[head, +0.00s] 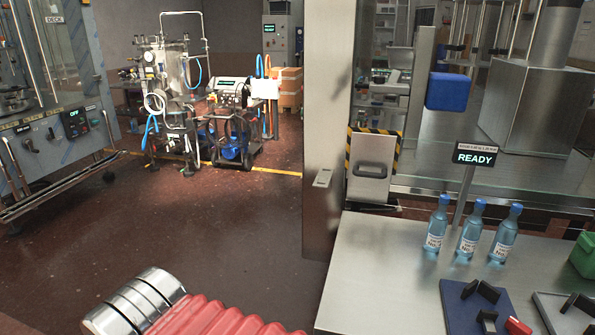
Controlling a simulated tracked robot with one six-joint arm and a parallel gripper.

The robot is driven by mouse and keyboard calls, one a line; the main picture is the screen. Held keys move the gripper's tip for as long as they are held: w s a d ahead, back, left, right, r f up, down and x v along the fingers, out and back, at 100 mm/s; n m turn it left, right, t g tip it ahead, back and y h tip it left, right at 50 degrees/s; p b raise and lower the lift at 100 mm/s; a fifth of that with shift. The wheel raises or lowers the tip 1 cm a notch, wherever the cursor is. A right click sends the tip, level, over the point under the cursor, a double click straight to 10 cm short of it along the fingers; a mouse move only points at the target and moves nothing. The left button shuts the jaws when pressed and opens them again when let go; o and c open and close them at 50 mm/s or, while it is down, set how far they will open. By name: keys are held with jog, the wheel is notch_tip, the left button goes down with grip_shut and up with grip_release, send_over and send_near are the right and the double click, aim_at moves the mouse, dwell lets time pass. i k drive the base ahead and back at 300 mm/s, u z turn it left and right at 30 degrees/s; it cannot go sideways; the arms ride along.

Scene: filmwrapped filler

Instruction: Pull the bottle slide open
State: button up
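A metal front plate (369,185) with a dark bar handle (373,169) and a yellow-black striped border is set in the filler machine, right of its corner post. It looks like the bottle slide, and it appears shut, flush with the machine front. Three blue-capped bottles, the left one (436,224), the middle one (469,228) and the right one (505,234), stand upright on the steel table (375,265) in front of the machine. A sign reading READY (475,157) stands behind them. My gripper is not in view.
A blue tray (461,318) with black parts lies at the table's front right, beside a second tray (548,318) and a green box (583,256). The tall post (322,130) borders the slide on the left. Open floor (220,225) lies left of the table.

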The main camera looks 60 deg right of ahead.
aim_at(372, 155)
jog(key=i, duration=1.15)
jog(key=z, duration=2.55)
